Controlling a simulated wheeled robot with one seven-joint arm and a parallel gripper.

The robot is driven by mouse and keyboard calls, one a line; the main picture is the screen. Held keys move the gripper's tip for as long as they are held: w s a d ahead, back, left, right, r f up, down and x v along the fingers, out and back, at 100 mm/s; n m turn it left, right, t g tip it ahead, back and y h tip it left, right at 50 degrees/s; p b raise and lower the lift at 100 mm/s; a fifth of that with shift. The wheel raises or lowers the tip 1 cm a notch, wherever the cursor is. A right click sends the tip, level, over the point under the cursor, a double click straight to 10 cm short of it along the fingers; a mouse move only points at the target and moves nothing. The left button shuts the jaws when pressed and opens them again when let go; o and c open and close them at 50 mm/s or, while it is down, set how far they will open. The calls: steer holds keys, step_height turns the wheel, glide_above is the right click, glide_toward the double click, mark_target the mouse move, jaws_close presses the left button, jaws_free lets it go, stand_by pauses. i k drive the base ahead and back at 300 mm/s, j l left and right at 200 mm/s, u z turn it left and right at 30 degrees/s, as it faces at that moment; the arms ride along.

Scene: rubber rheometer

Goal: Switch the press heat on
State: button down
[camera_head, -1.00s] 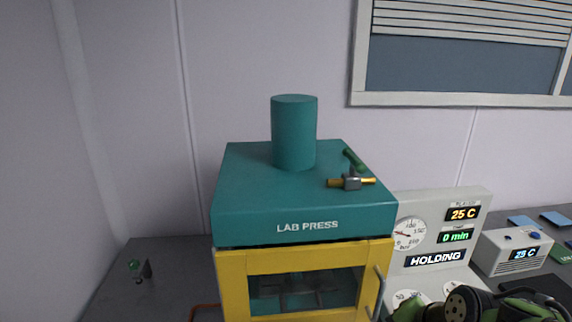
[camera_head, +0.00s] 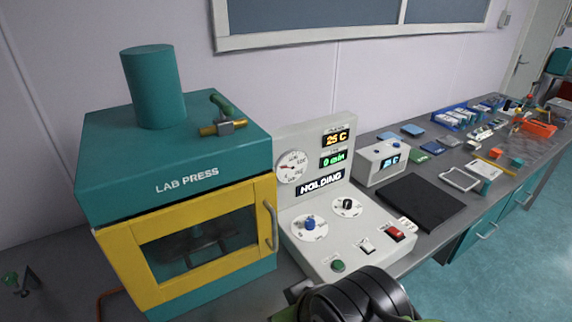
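The lab press (camera_head: 178,140) is a teal box with a yellow-framed glass door (camera_head: 196,246), which is closed. Its control console (camera_head: 318,250) stands to its right. The displays (camera_head: 336,138) read 25 C, 0 min and HOLDING. On the sloped panel are a blue knob (camera_head: 309,223), a black knob (camera_head: 347,204), a green button (camera_head: 338,265), a small white switch (camera_head: 367,245) and a red rocker switch (camera_head: 395,233). Small labels are too blurred to read. Part of my arm shows at the bottom centre, near the console's front; my gripper's fingers are not visible.
A small white box (camera_head: 381,164) with its own display and a dark flat plate (camera_head: 420,202) lie right of the console. Several small items crowd the bench (camera_head: 462,216) farther right. A valve handle (camera_head: 222,120) sits on top of the press.

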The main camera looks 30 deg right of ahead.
mark_target(396, 232)
steer(key=z, duration=1.75)
steer(key=i+l, duration=0.1)
steer(key=i, duration=0.4)
